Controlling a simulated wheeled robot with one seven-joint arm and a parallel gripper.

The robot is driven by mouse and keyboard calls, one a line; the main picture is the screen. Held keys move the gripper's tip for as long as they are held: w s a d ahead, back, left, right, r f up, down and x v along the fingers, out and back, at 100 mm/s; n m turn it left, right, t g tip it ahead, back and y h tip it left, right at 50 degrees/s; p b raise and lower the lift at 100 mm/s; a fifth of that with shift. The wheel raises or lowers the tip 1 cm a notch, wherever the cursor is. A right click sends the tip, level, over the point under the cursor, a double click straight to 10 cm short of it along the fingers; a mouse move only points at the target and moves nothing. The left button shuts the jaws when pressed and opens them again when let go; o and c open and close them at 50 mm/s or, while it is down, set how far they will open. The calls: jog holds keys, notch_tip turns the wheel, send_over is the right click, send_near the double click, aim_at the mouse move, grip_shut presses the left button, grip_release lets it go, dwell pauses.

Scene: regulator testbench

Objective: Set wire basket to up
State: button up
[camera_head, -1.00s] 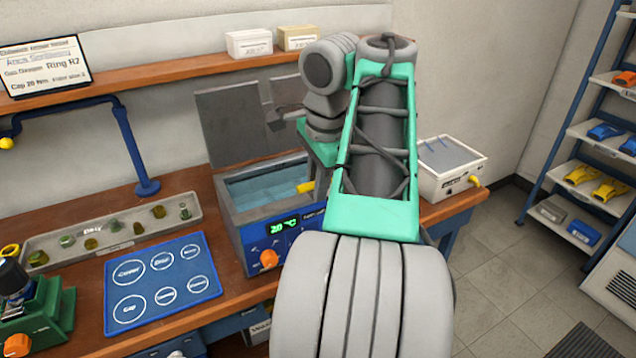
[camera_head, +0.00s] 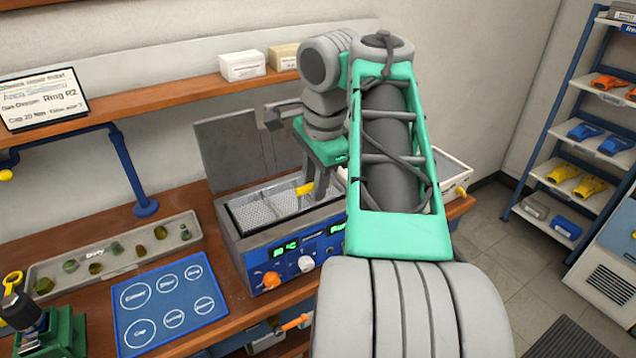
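The wire basket (camera_head: 262,212) shows as a pale mesh at the top of the blue-fronted bath (camera_head: 250,250), level with its rim. Its yellow handle (camera_head: 304,189) is at the right part of the bath opening. My gripper (camera_head: 310,195) points down over the bath, its dark fingers at the handle. Whether the fingers are closed on the handle cannot be made out. My arm hides the right end of the basket and bath.
The open lid (camera_head: 225,150) stands behind the bath. A parts tray (camera_head: 110,260) and a blue mat (camera_head: 170,303) lie to the left. A white box-shaped device (camera_head: 450,172) is on the right, partly behind my arm. A shelf (camera_head: 150,85) runs above.

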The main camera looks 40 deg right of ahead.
jog(key=shift+o, duration=0.9)
jog(key=shift+d+f, duration=0.1)
jog(key=shift+f, duration=0.05)
jog(key=p+v, duration=0.7)
jog(key=v, duration=0.1)
jog(key=shift+f, duration=0.1)
jog(key=w+a+f+n+t+y, duration=0.1)
jog(key=a+f+n, duration=0.2)
jog(key=a+n, duration=0.3)
jog(key=w+a+f+n, duration=0.2)
jog(key=a+f+n, duration=0.2)
jog(key=a, duration=0.4)
jog(key=s+a+f+n, duration=0.4)
jog(key=f+n, duration=0.4)
jog(key=n, duration=0.1)
jog(key=shift+f+t+h, duration=0.3)
jog(key=shift+t, duration=0.1)
